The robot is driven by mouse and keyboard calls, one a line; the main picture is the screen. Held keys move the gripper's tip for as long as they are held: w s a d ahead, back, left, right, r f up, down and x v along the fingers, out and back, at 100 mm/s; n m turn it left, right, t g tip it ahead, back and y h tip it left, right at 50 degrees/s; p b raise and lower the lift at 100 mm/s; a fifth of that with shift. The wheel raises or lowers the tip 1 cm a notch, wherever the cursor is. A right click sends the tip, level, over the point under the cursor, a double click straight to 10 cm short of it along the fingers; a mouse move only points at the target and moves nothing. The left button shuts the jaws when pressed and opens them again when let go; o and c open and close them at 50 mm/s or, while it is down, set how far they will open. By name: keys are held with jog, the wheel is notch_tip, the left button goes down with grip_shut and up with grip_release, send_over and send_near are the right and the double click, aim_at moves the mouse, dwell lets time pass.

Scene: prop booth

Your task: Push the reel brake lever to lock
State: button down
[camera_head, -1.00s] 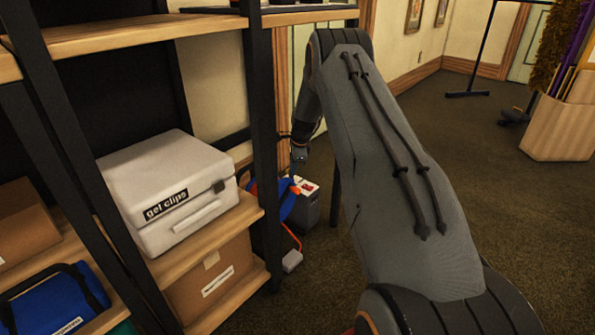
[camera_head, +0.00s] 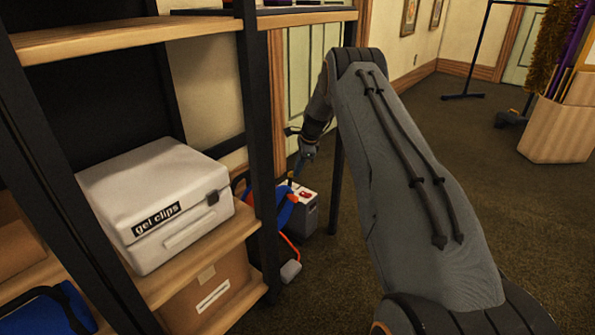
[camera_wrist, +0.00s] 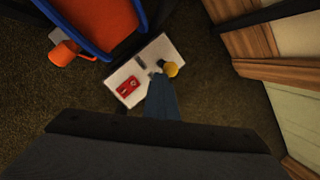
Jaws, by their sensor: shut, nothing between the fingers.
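The reel (camera_head: 283,213) is blue and orange and stands on the floor beyond the shelf post, partly hidden by it. It also shows at the top of the wrist view (camera_wrist: 100,22). Beside it is a grey box with a white top (camera_head: 311,211), which has a red label in the wrist view (camera_wrist: 128,87). A yellow knob (camera_wrist: 171,69), apparently the brake lever's end, shows over this white top. My gripper (camera_wrist: 160,80) is shut and empty, pointing down at the box with its tip just beside the knob. I cannot tell whether they touch. My gripper also shows in the head view (camera_head: 294,183).
A wooden shelf with black posts (camera_head: 258,150) stands left of the reel and holds a white "gel clips" case (camera_head: 160,200). A thin dark post (camera_head: 337,180) rises right of the box. Carpet (camera_head: 480,170) is open to the right.

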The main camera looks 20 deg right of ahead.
jog(key=shift+w+a, duration=0.1)
jog(key=shift+w, duration=0.15)
jog(key=shift+w+d+r+b, duration=0.25)
jog(key=shift+d+r+b, duration=0.2)
jog(key=shift+d, duration=0.3)
notch_tip(320, 180, up, 10)
jog(key=p, duration=0.3)
jog(key=shift+p, duration=0.35)
